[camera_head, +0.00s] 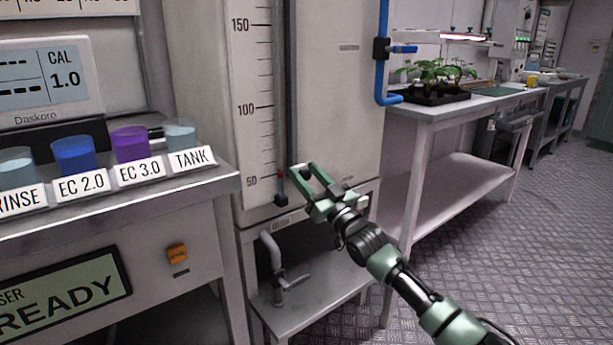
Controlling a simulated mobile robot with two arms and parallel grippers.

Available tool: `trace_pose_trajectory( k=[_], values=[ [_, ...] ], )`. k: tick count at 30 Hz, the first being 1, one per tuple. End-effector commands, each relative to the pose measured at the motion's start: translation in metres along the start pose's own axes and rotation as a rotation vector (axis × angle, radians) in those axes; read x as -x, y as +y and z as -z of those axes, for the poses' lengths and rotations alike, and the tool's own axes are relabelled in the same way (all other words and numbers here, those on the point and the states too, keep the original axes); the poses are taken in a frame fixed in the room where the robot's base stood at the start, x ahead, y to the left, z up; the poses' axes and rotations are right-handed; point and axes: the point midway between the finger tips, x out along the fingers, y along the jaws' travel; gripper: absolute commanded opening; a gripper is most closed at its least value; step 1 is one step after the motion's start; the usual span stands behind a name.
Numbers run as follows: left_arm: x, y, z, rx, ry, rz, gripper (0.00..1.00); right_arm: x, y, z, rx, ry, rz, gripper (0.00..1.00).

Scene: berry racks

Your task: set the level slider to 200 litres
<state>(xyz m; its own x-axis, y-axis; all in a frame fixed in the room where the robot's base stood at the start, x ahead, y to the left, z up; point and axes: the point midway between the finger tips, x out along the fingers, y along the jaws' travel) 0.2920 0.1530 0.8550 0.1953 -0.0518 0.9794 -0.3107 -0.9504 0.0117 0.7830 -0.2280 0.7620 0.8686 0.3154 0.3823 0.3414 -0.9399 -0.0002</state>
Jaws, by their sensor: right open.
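The tall pale tank (335,100) has a printed level scale (244,105) showing 50, 100 and 150; a 200 mark is not in view. A narrow vertical track runs beside the scale. My right gripper (304,170) is open in front of the tank's lower part, just right of this piece. I cannot tell whether it touches the track. My left gripper is out of view.
A bench at left carries several labelled cups (130,143) and a meter (45,85). A pipe with a tap (277,275) is below the tank. A blue pipe (383,60) runs on its right. A plant table (470,105) stands beyond; the floor at right is clear.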

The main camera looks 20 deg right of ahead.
Motion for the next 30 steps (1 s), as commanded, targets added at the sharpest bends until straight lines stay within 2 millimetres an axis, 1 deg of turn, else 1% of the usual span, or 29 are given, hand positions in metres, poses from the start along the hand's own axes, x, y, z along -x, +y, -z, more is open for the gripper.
trace_pose_trajectory(
  k=[1,2,3,5,6,7,30],
  values=[
    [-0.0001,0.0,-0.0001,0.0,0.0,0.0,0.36,0.0,-0.0001,0.0001,0.0,0.0,0.0,0.45],
    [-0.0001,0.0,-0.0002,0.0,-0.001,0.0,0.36,0.0001,-0.0001,0.0001,0.0,0.0,0.0,0.43],
    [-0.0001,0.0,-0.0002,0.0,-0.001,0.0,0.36,0.0001,-0.0001,0.0001,0.0,0.0,0.0,0.32],
    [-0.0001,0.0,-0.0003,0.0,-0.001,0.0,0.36,0.0001,0.0001,0.0001,0.0,0.0,0.0,0.15],
    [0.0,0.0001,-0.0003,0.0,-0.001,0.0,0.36,0.0002,0.0002,0.0001,0.0,0.0,0.0,0.04],
    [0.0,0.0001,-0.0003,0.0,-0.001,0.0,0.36,0.0002,0.0004,0.0001,0.0,0.0,-0.001,0.0],
    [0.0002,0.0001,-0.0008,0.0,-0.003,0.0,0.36,0.0004,0.0028,0.0007,0.002,0.0,-0.004,0.0]
  ],
)
